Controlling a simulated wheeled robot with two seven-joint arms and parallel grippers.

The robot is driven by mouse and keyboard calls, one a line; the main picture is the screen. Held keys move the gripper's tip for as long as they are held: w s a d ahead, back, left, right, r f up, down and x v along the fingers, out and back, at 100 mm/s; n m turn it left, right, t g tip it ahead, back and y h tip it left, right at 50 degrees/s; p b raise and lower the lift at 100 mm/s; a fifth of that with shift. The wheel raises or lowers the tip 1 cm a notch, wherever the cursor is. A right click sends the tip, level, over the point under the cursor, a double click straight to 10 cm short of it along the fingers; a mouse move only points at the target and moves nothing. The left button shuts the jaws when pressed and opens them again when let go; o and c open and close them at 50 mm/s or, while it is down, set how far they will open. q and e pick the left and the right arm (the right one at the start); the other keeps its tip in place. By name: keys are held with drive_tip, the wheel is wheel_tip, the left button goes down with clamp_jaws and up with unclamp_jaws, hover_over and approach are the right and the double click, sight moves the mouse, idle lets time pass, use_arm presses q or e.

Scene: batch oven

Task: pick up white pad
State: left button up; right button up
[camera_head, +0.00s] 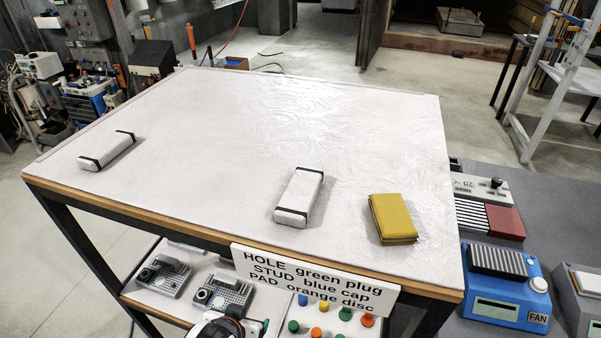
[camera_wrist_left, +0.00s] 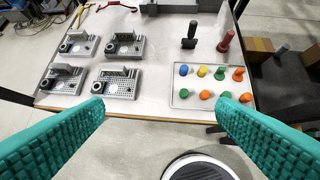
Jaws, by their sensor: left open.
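Two white pads with black end bands lie flat on the tabletop in the head view. One white pad (camera_head: 107,151) is near the left edge, and the other white pad (camera_head: 299,195) is near the front edge, right of the middle. My left gripper (camera_wrist_left: 160,108) is open and empty in the left wrist view, its teal fingers wide apart. It points toward the lower shelf, and no white pad shows in that view. In the head view only a small part of my left arm shows at the bottom edge, below the tabletop. My right gripper is not in view.
A yellow pad (camera_head: 393,219) lies right of the nearer white pad. A lettered sign (camera_head: 315,282) hangs at the table's front edge. The lower shelf holds grey fixtures (camera_wrist_left: 123,43) and a tray of coloured pegs (camera_wrist_left: 210,104). The tabletop's middle and back are clear.

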use_arm(q)
wheel_tip(320, 180, up, 17)
drive_tip(key=s+d+t+p, duration=0.1)
drive_tip(key=s+t+p, duration=0.1)
drive_tip(key=p, duration=0.1)
drive_tip(key=t+h, duration=0.3)
drive_tip(key=t, duration=0.1)
approach(292, 208)
drive_tip(key=f+b, duration=0.1)
drive_tip(key=b, duration=0.9)
drive_tip(key=shift+w+d+m+b, duration=0.35)
drive_tip(key=shift+w+m, duration=0.05)
drive_tip(key=x, duration=0.1)
drive_tip(key=p+x, duration=0.2)
drive_tip(key=shift+w+d+r, duration=0.1)
drive_tip(key=shift+w+d, duration=0.05)
drive_tip(key=shift+w, duration=0.3)
drive_tip(key=p+x, duration=0.2)
drive_tip(key=x, duration=0.3)
drive_tip(key=shift+w, duration=0.4)
drive_tip(key=c, duration=1)
